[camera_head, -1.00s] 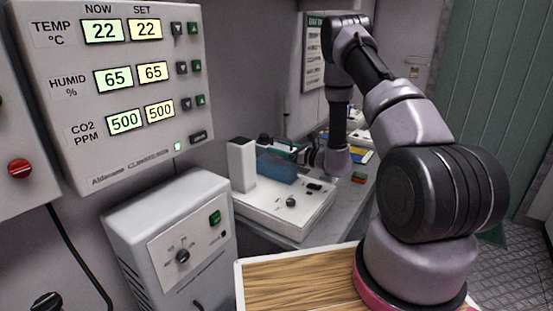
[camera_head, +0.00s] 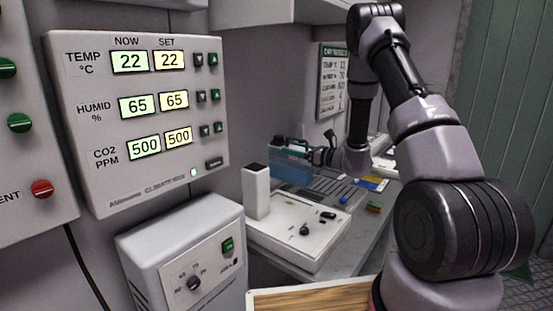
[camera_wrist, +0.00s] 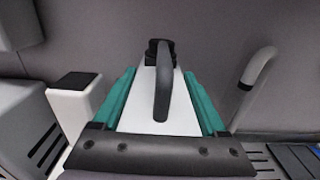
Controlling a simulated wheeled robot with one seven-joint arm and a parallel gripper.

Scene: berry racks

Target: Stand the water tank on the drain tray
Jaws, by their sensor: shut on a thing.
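The water tank (camera_head: 291,172) is a see-through blue box in the head view. In the wrist view its white top (camera_wrist: 150,115) shows with a black handle and a dark cap. My gripper (camera_head: 290,147) is shut on the tank, with a teal finger along each side in the wrist view (camera_wrist: 163,100). The tank is upright, behind the white base unit. The drain tray (camera_head: 340,190) is a grey slatted panel on the counter, right of the tank in the picture. The tank's underside is hidden, so I cannot tell whether it touches anything.
The white base unit (camera_head: 300,238) with its upright post (camera_head: 256,192) stands in front of the tank. The post also shows left in the wrist view (camera_wrist: 74,105). A curved pale tube (camera_wrist: 257,80) rises at right there. Small coloured items (camera_head: 370,184) lie beyond the tray.

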